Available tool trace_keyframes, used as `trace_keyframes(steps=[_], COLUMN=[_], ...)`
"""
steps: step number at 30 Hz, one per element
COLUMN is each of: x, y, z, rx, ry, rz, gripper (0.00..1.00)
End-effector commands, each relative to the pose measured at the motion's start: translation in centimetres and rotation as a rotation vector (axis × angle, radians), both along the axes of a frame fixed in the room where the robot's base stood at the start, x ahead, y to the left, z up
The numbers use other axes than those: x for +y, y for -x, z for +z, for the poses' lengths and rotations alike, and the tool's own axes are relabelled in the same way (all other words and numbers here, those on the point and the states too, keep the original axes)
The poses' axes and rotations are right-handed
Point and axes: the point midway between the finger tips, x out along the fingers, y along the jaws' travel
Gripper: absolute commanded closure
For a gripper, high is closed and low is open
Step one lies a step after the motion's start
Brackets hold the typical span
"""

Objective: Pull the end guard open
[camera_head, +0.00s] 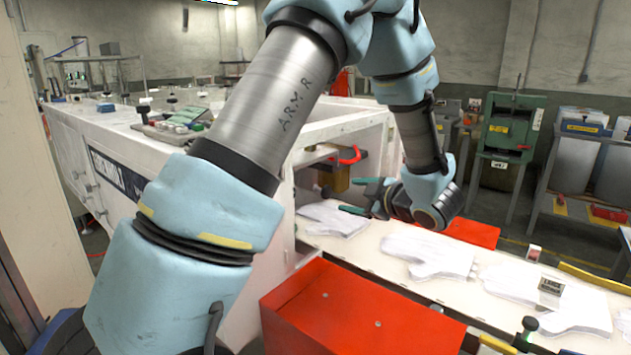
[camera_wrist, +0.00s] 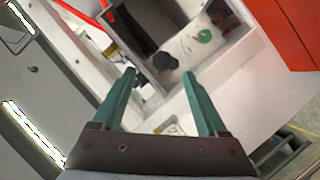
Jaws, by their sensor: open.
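My gripper (camera_head: 356,196) is open and empty, its green fingers pointing left toward the open end of the white machine (camera_head: 262,220). I cannot tell for certain which part is the end guard.
A white belt (camera_head: 400,270) carries several white glove shapes (camera_head: 430,254) out of the opening. A red box-like cover (camera_head: 350,310) stands in front of the belt, with another red panel (camera_head: 472,233) behind it. A green press (camera_head: 507,128) stands farther back.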

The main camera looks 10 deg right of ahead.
Motion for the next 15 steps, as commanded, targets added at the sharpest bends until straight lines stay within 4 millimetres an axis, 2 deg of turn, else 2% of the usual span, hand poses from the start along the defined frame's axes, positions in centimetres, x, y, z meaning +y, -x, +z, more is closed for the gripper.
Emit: trace_keyframes(steps=[3, 6, 11, 15], x=[-0.1, 0.2, 1.3, 2.5], y=[1.3, 1.1, -0.9, -3.2], z=[0.1, 0.2, -0.3, -1.0], rx=[-0.022, -0.029, -0.028, -0.026], ry=[-0.015, -0.017, -0.019, -0.019], rz=[0.052, 0.068, 0.07, 0.068], gripper=[0.24, 0.24, 0.24, 0.24])
